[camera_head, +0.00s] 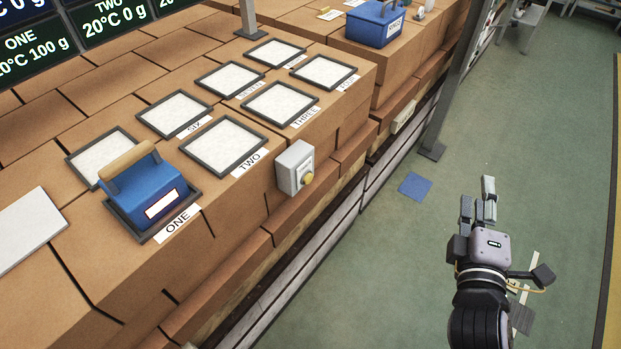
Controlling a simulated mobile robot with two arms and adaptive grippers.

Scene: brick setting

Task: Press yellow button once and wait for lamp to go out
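A light grey box (291,165) is fixed to the front edge of the brick counter. Its front face carries the yellow button (307,179), unobstructed and facing the open floor. I cannot make out a lamp or whether one is lit. My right gripper (478,203) is in the lower right over the green floor, well to the right of the button and apart from everything. Its two fingers point up in the picture and stand apart, with nothing between them. My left gripper is not in view.
A blue box with a wooden handle (146,190) stands on the pad labelled ONE. Another blue box (374,24) stands farther back. A grey post (454,85) rises beside the counter. The floor (400,270) between gripper and counter is clear.

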